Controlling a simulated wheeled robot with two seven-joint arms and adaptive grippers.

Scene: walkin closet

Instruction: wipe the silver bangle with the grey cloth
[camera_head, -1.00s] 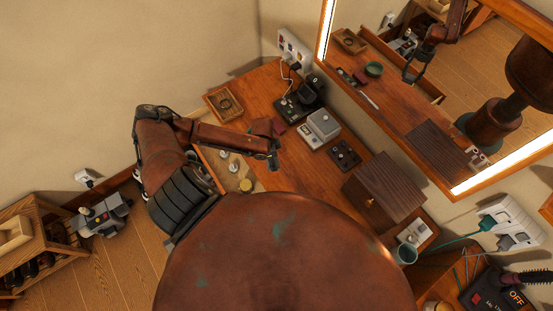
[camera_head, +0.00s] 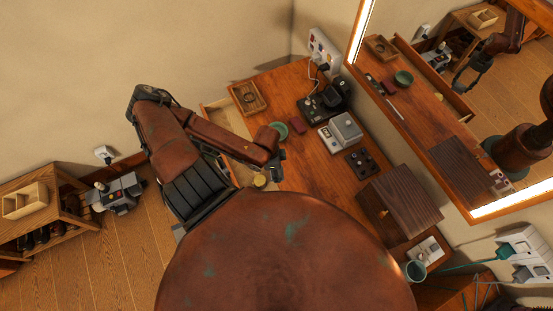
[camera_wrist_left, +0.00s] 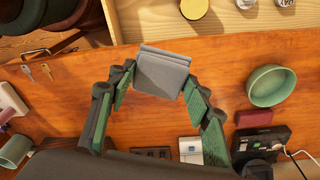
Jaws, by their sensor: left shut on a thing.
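My left gripper (camera_wrist_left: 160,90) is shut on the grey cloth (camera_wrist_left: 162,72), which looks like a folded, thick pad between the fingertips. In the wrist view it hangs over the table near its drawer-side edge. In the head view the left gripper (camera_head: 277,171) is beside the open drawer, and the cloth is hard to make out there. A ring-like shape lies in the small wooden tray (camera_head: 236,89) at the table's far left; it is too small to tell if it is the silver bangle. My right gripper is not in view.
A green bowl (camera_head: 281,130) and a dark red block (camera_head: 297,125) stand beyond the left gripper. The open drawer (camera_wrist_left: 262,22) holds a yellow-topped jar (camera_wrist_left: 194,8). A grey box (camera_head: 346,129), a black tray (camera_head: 362,162) and a brown box (camera_head: 400,205) stand further right.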

